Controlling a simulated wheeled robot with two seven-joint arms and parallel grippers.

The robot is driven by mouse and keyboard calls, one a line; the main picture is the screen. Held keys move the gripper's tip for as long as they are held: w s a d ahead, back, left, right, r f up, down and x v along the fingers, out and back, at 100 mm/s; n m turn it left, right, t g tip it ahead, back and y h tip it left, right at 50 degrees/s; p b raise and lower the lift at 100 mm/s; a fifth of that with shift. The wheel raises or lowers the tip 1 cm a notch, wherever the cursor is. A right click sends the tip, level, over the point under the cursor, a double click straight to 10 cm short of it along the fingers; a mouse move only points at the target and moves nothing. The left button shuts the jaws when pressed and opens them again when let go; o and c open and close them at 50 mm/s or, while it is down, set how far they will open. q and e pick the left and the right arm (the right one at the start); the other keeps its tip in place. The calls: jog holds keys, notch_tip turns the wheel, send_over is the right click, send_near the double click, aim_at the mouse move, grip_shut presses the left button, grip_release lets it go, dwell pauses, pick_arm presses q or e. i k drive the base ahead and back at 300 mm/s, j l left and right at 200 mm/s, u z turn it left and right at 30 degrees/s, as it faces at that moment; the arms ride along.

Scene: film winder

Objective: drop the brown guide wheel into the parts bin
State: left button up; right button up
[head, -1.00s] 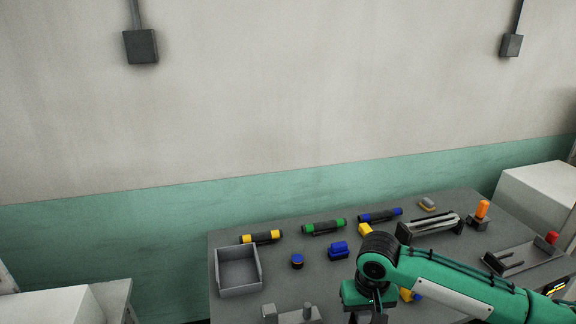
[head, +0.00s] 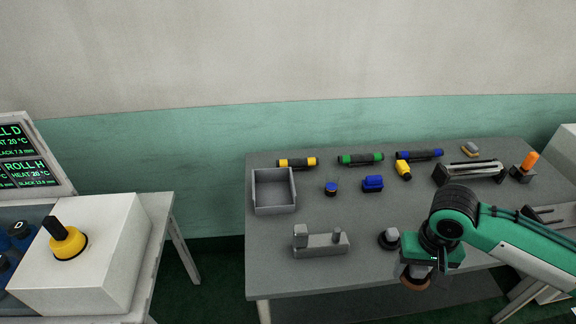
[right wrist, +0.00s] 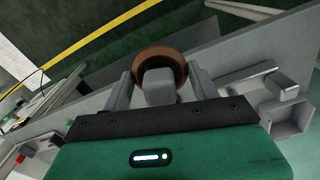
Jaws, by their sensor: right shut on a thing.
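The brown guide wheel (right wrist: 160,60) is a brown ring around a grey hub, gripped between the two fingers of my right gripper (right wrist: 158,88) in the right wrist view. In the head view, my right gripper (head: 420,272) hangs at the table's front edge. The wheel (head: 414,284) shows there, partly hidden below the gripper. The parts bin (head: 274,208) is an open grey box at the left of the table, well to the left of the wheel. Nothing shows inside it. My left gripper is not in view.
A grey bracket (head: 321,246) stands on the table (head: 372,215) between bin and gripper, with a dark-based grey knob (head: 389,238) beside the gripper. Several banded rollers lie behind.

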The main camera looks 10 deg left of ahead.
aim_at(279, 197)
jog(key=i+j+u, duration=0.3)
jog(key=j, duration=0.2)
jog(key=i+j+u, duration=0.3)
jog(key=i+j, duration=0.1)
jog(key=j, duration=0.05)
